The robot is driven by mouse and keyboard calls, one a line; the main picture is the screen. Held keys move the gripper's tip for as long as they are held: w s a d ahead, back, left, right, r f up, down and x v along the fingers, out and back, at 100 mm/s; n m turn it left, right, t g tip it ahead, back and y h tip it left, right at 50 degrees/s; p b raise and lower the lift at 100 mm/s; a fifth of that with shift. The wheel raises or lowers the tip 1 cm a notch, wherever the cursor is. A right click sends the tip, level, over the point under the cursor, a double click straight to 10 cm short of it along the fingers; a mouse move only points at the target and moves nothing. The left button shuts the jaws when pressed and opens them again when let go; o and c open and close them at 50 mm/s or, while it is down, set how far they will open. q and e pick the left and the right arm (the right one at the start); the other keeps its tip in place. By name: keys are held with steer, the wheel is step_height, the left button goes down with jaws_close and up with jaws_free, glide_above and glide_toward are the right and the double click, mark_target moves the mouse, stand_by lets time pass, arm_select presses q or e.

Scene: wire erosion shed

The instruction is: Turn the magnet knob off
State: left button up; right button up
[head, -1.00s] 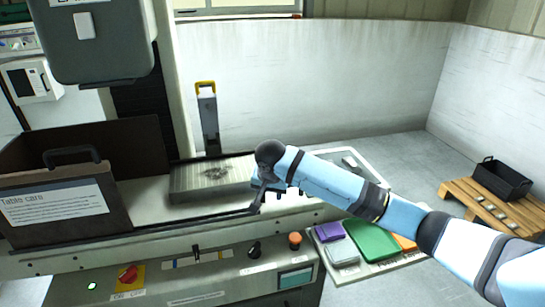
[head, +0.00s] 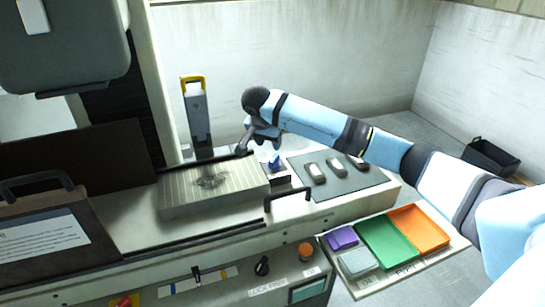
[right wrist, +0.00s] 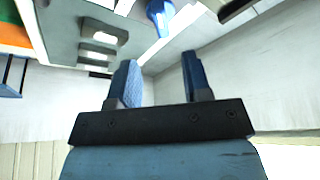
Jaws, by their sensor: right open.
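A grey ribbed block (head: 185,197), probably the magnet chuck, lies on the machine table with a dark patch on top. A small blue part (head: 274,161) stands at its right end; it also shows in the right wrist view (right wrist: 160,14). I cannot tell if it is the magnet knob. A black knob (head: 262,266) sits on the front panel, its label too small to read. My right gripper (head: 255,149) is open and empty, above the back right of the block, beside the blue part. In the right wrist view its fingers (right wrist: 160,80) are apart.
A grey mat (head: 335,195) with metal pieces lies right of the block. A black handle (head: 288,194) stands at the table's front. Purple, green (head: 385,243) and orange trays sit at the front right. A yellow-topped post (head: 195,105) stands behind the block.

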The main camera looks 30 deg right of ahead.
mark_target(274, 158)
steer(key=x, duration=0.9)
steer(key=shift+w+f, duration=0.15)
steer(key=shift+f, duration=0.1)
jaws_close()
